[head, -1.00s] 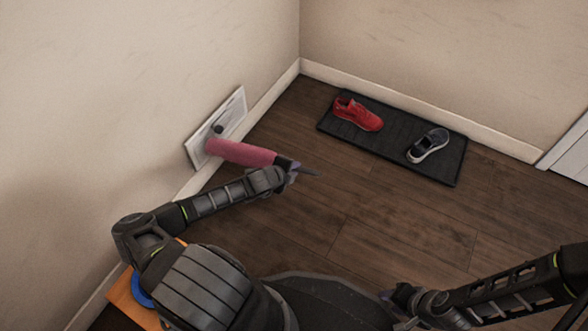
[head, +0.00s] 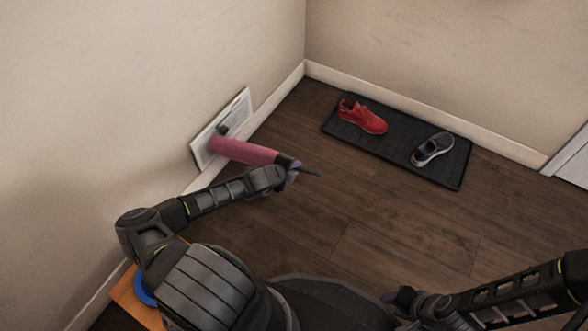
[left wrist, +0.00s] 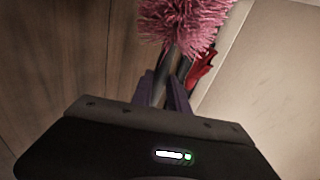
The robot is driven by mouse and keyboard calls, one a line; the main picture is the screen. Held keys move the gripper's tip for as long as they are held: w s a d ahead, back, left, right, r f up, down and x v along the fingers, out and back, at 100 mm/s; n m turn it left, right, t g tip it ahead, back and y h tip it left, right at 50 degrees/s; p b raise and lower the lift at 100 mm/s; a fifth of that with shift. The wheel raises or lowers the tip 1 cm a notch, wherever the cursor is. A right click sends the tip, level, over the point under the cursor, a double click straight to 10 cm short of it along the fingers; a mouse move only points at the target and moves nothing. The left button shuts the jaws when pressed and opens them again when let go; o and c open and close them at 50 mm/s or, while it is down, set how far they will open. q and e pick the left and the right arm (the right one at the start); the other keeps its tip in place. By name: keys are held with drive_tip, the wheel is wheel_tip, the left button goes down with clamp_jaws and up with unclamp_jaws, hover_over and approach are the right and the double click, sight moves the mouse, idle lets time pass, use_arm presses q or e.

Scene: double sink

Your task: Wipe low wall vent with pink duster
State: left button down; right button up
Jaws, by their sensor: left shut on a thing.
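The pink duster (head: 243,151) is held by my left gripper (head: 290,169), which is shut on its dark handle. The duster's far end is at the white wall vent (head: 204,147), low on the left wall, and overlaps it in the head view; whether it presses on the slats I cannot tell. A dark spot (head: 223,129) shows on the vent just above the duster. In the left wrist view the fluffy pink duster head (left wrist: 185,20) stands beyond the fingers. My right gripper (head: 400,300) is low at the lower right, and its jaws are too unclear to read.
A black mat (head: 400,148) lies on the wooden floor by the far wall, with a red shoe (head: 362,116) and a grey shoe (head: 433,149) on it. An orange-brown surface with a blue round thing (head: 144,291) is at lower left. The middle floor is clear.

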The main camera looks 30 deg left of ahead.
use_arm(q)
drive_tip(key=shift+w, duration=1.5)
drive_tip(key=shift+w+b, duration=0.35)
drive_tip(key=shift+w, duration=1.3)
drive_tip(key=shift+w+a+b, duration=0.15)
drive_tip(key=shift+w+b, duration=0.35)
drive_tip(key=shift+w, duration=1.2)
